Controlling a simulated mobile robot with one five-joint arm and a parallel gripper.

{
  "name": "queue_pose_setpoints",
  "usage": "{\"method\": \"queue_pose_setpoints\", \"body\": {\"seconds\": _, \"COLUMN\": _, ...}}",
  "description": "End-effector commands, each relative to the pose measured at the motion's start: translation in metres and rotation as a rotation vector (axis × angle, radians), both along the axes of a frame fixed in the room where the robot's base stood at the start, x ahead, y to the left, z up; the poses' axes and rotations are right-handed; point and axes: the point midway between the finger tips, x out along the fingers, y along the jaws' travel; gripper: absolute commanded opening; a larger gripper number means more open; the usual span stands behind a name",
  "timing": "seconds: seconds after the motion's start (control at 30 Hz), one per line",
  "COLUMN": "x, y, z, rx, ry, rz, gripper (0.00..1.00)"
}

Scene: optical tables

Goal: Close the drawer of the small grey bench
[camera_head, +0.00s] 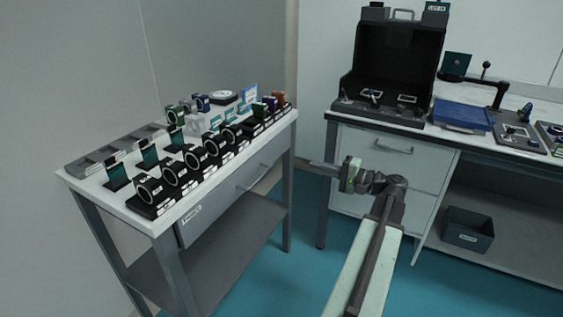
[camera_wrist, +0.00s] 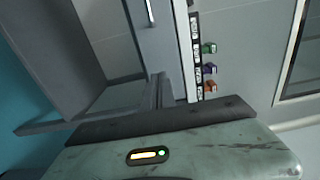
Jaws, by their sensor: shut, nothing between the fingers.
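The small grey bench (camera_head: 118,250) stands at the left in the head view, with a white top and a lower shelf. Its grey drawer front (camera_head: 222,198) lies under the top and carries a white label. How far the drawer stands out is hard to tell. In the wrist view the bench is turned sideways, with the drawer front (camera_wrist: 157,45) and a bright handle (camera_wrist: 150,11) at the top. My gripper (camera_head: 318,165) is shut and empty, pointing left towards the bench's right end. Its fingers (camera_wrist: 158,88) appear in front of the drawer; contact cannot be told.
Several lens mounts (camera_head: 175,172) and a grey tray (camera_head: 112,150) crowd the bench top. A larger table (camera_head: 345,120) with a black open box (camera_head: 395,60) and drawers stands behind my arm. A dark bin (camera_head: 468,230) sits on its shelf. The teal floor (camera_head: 270,285) between them is clear.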

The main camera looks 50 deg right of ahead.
Motion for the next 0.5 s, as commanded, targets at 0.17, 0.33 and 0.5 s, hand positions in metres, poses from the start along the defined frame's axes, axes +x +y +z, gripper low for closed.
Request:
{"method": "queue_pose_setpoints", "body": {"seconds": 0.17, "x": 0.021, "y": 0.006, "z": 0.001, "rx": 0.000, "ry": 0.002, "rz": 0.004, "gripper": 0.00}}
{"method": "queue_pose_setpoints", "body": {"seconds": 0.33, "x": 0.058, "y": 0.015, "z": 0.001, "rx": 0.000, "ry": 0.002, "rz": 0.004, "gripper": 0.00}}
{"method": "queue_pose_setpoints", "body": {"seconds": 0.5, "x": 0.093, "y": 0.024, "z": 0.000, "rx": 0.000, "ry": 0.002, "rz": 0.004, "gripper": 0.00}}
